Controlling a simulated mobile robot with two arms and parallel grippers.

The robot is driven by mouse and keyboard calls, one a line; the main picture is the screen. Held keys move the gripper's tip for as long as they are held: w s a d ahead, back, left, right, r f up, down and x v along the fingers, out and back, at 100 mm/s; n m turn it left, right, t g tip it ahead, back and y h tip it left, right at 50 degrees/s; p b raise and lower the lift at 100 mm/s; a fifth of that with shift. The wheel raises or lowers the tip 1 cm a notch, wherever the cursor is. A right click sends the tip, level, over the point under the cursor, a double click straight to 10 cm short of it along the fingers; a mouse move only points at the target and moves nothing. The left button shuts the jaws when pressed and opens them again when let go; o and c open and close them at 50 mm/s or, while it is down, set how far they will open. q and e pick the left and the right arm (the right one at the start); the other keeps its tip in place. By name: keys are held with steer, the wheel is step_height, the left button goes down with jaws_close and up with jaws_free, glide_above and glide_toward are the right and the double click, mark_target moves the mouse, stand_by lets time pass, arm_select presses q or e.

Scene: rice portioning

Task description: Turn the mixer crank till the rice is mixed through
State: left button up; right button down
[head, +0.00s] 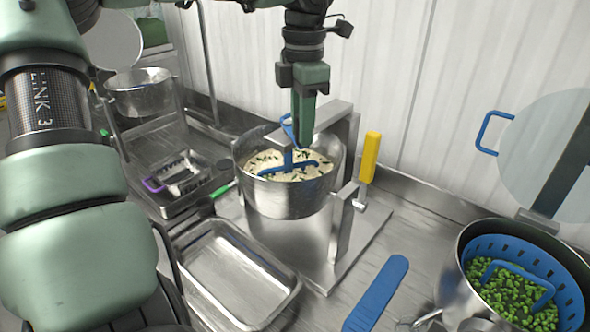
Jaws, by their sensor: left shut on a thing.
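The steel mixer bowl (285,200) stands at the middle of the counter. It holds pale rice (262,160) with dark green bits scattered in it. A blue paddle (290,170) sits in the rice below a steel bridge (328,116). My right gripper is out of view.
An empty steel tray (238,275) lies front left of the mixer. A pot with a blue basket (500,245) of green pieces stands at right. A blue flat-handled tool (376,293) lies between them. A steel pan (140,90) is back left.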

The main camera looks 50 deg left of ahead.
arm_select(q)
steer(key=o, duration=1.2)
steer(key=shift+w+d, duration=0.1)
steer(key=shift+w, duration=0.1)
steer(key=shift+o, duration=0.2)
steer(key=shift+s+r, duration=0.1)
step_height(320, 180, up, 9)
steer(key=p, duration=0.8)
